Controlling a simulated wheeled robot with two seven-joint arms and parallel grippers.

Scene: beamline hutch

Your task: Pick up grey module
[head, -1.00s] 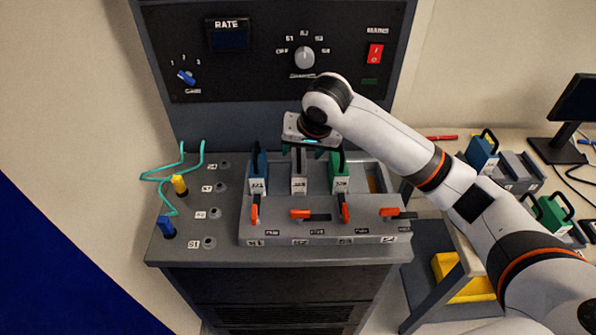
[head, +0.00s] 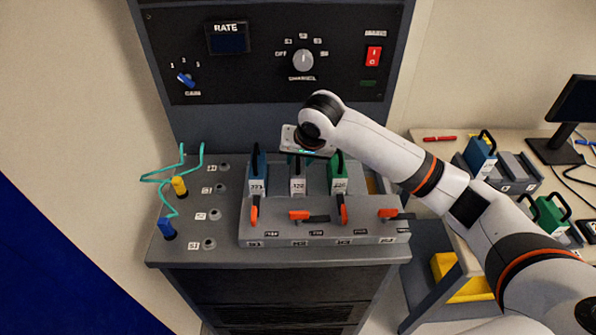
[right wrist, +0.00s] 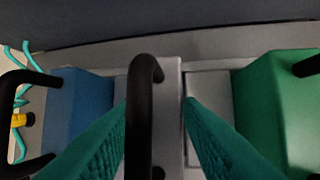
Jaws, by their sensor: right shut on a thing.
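The grey module (head: 298,184) stands upright in the second slot of the bench rack (head: 270,212), between a blue module (head: 257,178) and a green module (head: 339,180). My right gripper (head: 304,156) is over it from above. In the right wrist view, its teal fingers (right wrist: 157,110) are on either side of the grey module's black handle (right wrist: 146,95), shut on the module. The module's top is partly hidden by the gripper in the head view. My left gripper is not in view.
Orange levers line the rack front; the one before the grey module (head: 300,215) lies sideways. The blue module (right wrist: 85,105) and green module (right wrist: 275,100) stand close on both sides. Teal cables (head: 170,180) are at left. A side table (head: 430,150) holds more modules.

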